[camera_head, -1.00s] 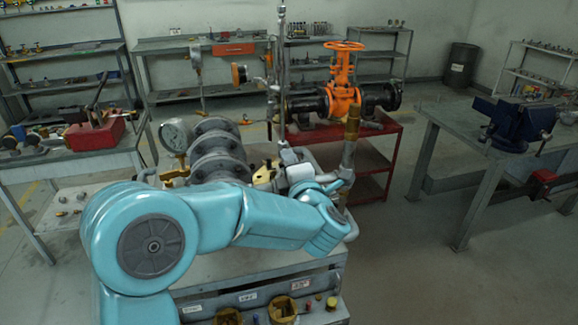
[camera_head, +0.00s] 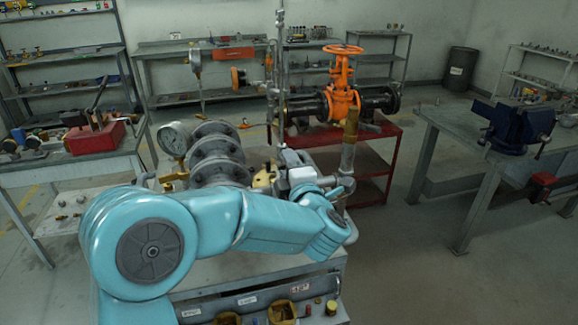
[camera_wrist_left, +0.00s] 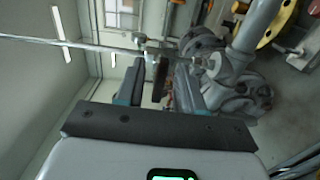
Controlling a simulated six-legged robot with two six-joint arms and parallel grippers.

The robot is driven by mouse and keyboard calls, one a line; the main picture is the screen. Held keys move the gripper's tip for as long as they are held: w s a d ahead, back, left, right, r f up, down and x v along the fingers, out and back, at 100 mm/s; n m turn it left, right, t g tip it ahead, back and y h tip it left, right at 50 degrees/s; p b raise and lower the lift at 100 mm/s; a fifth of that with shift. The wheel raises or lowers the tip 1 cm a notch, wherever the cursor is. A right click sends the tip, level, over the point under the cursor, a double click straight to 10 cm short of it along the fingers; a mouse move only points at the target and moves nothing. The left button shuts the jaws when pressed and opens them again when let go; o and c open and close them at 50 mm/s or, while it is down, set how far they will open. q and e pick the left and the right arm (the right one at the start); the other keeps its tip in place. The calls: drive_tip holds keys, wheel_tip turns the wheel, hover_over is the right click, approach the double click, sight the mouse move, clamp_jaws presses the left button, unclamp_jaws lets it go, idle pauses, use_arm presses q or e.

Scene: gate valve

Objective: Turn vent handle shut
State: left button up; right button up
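My left gripper (camera_head: 284,158) is beside the thin upright pipe (camera_head: 281,70) in the head view, partly hidden by its own wrist. In the left wrist view my gripper (camera_wrist_left: 160,88) has its two dark fingers apart. A small dark reddish-brown bar, perhaps the vent handle (camera_wrist_left: 160,78), shows between the fingers, with a visible gap on each side. I cannot tell whether it is fully between the fingertips or just beyond them. The thin pipe (camera_wrist_left: 70,43) runs across the wrist view to a fitting near the fingers. I cannot make out the handle in the head view. My right gripper is not in view.
A pressure gauge (camera_head: 175,139) and grey flanges (camera_head: 215,155) stand left of the gripper. An orange gate valve (camera_head: 342,100) stands on a red table behind. A blue vise (camera_head: 520,128) sits on the right bench.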

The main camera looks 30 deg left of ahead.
use_arm(q)
drive_tip(key=shift+a, duration=0.1)
drive_tip(key=b+v, duration=0.3)
drive_tip(key=v, duration=1.3)
drive_tip(key=shift+d+b, duration=0.2)
drive_tip(key=shift+b, duration=0.15)
drive_tip(key=shift+s, duration=0.1)
